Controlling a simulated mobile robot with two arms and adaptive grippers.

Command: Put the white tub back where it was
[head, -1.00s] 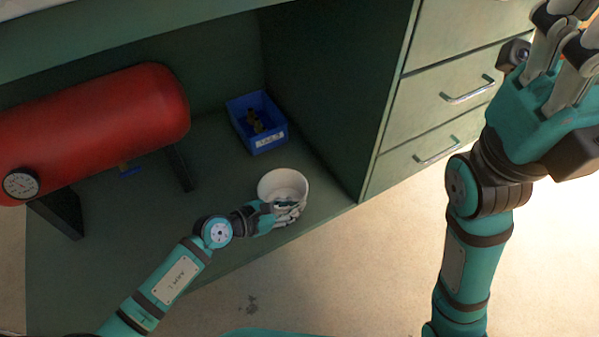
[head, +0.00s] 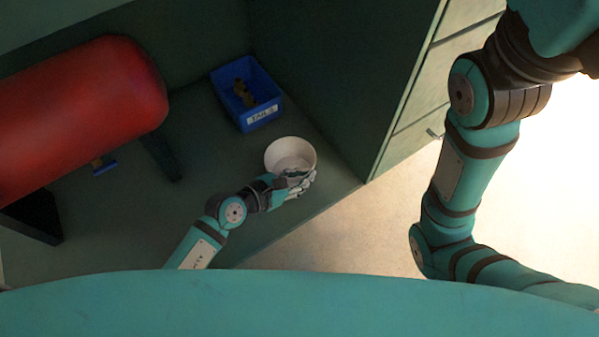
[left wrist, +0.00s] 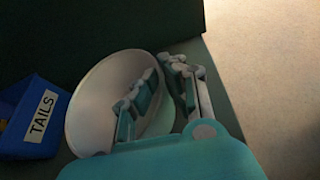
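The white tub (head: 291,152) is upright near the front edge of the green lower shelf (head: 270,215), close to its right corner. I cannot tell whether its base touches the shelf. My left gripper (head: 298,181) is at the tub's near right side. In the left wrist view the tub (left wrist: 92,108) shows with the left gripper (left wrist: 168,85) straddling its wall, one finger inside and the other outside. A narrow gap shows between the fingers. The tub's far underside is hidden. My right gripper is out of view; only its arm shows at the right.
A blue bin (head: 247,97) labelled TAILS holds small brownish parts behind the tub; it also shows in the left wrist view (left wrist: 40,120). A red tank (head: 85,110) on dark legs stands at the left. A drawer unit (head: 410,120) rises at the right.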

